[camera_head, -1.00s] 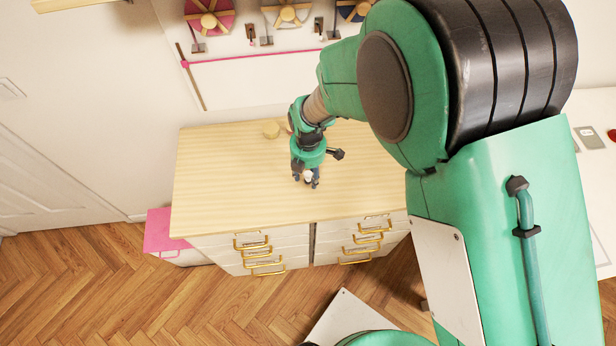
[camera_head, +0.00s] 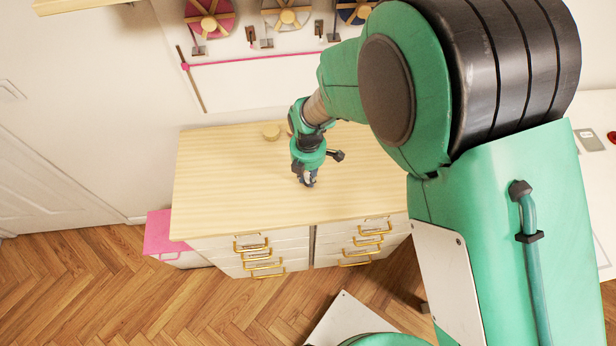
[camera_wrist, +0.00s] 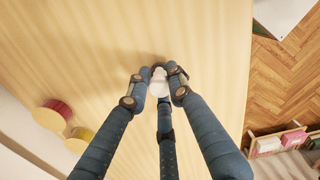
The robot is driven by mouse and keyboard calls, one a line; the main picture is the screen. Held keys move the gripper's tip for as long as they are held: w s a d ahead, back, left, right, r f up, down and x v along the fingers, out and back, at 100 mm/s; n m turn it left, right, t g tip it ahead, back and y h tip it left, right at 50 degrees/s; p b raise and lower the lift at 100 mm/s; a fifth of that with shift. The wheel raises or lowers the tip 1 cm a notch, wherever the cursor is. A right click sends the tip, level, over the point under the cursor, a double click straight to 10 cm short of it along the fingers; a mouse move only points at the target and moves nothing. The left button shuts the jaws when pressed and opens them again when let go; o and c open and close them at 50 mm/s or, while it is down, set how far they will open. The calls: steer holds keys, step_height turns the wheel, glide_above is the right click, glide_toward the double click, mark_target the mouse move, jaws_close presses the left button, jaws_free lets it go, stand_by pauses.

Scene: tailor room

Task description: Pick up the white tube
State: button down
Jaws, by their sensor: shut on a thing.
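The white tube (camera_wrist: 159,86) shows in the wrist view between the fingers of my gripper (camera_wrist: 157,80). The fingers are closed in around it, and parts of it are hidden behind them. In the head view my gripper (camera_head: 306,181) is low over the front middle of the wooden dresser top (camera_head: 225,190). The tube is mostly hidden there by the fingers. I cannot tell whether the tube touches the dresser top.
A small yellowish round thing (camera_head: 271,132) stands on the dresser near its back edge. In the wrist view a red-sided round thing (camera_wrist: 52,115) is beside a yellow one (camera_wrist: 80,139). A pink-topped box (camera_head: 165,232) stands left of the dresser. Most of the dresser top is clear.

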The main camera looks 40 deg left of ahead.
steer(key=shift+r, duration=0.75)
steer(key=shift+s+d+r+p, duration=0.1)
steer(key=shift+r+p, duration=0.05)
steer(key=shift+r, duration=0.35)
steer(key=shift+d+r+p, duration=0.1)
steer(key=shift+r+p, duration=0.05)
steer(key=shift+r, duration=0.35)
steer(key=s+d+r+p, duration=0.1)
steer(key=s+d, duration=0.8)
steer(key=d, duration=0.3)
steer(key=shift+d, duration=0.25)
steer(key=shift+s+r, duration=0.1)
